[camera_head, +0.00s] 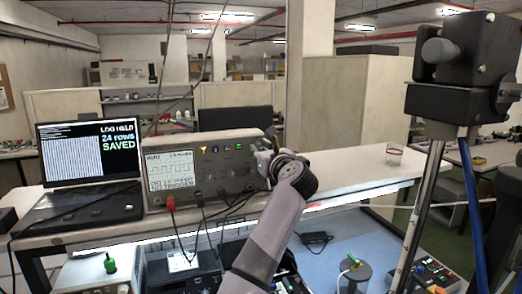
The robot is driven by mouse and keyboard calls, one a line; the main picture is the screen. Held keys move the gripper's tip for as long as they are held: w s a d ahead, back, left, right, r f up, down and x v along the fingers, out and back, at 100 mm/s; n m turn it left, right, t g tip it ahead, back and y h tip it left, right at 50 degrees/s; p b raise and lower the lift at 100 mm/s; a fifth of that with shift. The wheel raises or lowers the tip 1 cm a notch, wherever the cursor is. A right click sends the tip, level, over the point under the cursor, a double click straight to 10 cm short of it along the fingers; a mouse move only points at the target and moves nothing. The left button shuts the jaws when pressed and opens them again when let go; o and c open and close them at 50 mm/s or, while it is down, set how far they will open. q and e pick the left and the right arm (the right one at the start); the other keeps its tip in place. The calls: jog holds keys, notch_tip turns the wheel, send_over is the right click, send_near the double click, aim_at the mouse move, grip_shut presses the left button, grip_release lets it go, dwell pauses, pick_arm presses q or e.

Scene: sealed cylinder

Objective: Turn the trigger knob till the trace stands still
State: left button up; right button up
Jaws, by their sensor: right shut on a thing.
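The oscilloscope (222,172) stands on the bench with its lit screen (170,171) at its left. The screen shows a square-wave trace and dark text that includes "RUN" and "TRIGGER"; a single picture does not show whether the trace moves. My right gripper (262,158) is at the right end of the front panel, shut on the trigger knob. The knob itself is hidden by the fingers and wrist. My left gripper is not in view.
A laptop (88,160) left of the oscilloscope reads "24 rows SAVED". Leads (183,230) hang from the panel's lower edge. A black device (455,55) on a metal pole stands at the right.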

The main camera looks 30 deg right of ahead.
grip_shut()
jog(key=shift+n, duration=0.4)
jog(key=n, duration=0.3)
jog(key=shift+n, duration=0.4)
jog(key=n, duration=0.5)
jog(key=shift+b, duration=0.35)
jog(key=n, duration=0.5)
jog(key=shift+f+n+b, duration=0.1)
jog(key=shift+n+b, duration=0.25)
jog(key=shift+n, duration=0.05)
jog(key=shift+f+n, duration=0.1)
jog(key=shift+n, duration=2.1)
jog(key=shift+f, duration=0.1)
